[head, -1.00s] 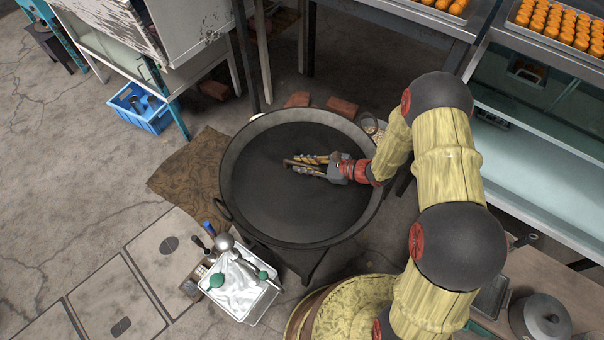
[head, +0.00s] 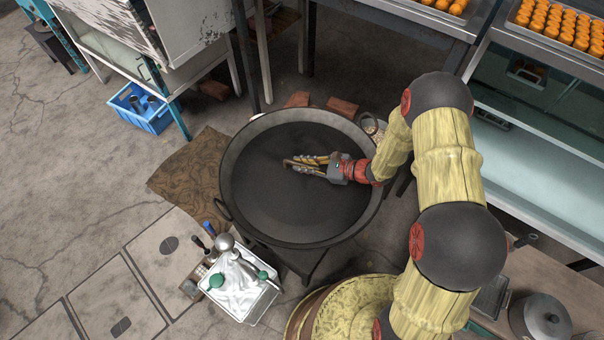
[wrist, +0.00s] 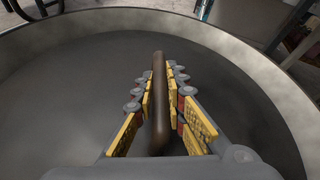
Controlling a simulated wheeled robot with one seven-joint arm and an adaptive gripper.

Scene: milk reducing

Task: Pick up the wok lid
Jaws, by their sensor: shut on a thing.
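The wok lid (head: 285,205) is a wide, dark disc lying inside the rim of the large round wok (head: 228,180) in the head view. Its brown bar handle (wrist: 158,85) stands out in the wrist view, running between my fingers. My gripper (head: 308,162) reaches in from the right, low over the lid's middle, and is shut on the handle. In the wrist view my gripper (wrist: 162,95) has yellow-padded fingers on both sides of the bar. I cannot tell whether the lid is lifted off the wok.
A white tray (head: 240,290) with utensils stands at the wok's lower left. A metal table (head: 400,12) with orange pastries is at the back right. A lidded pot (head: 540,318) is at the lower right. Open floor lies to the left.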

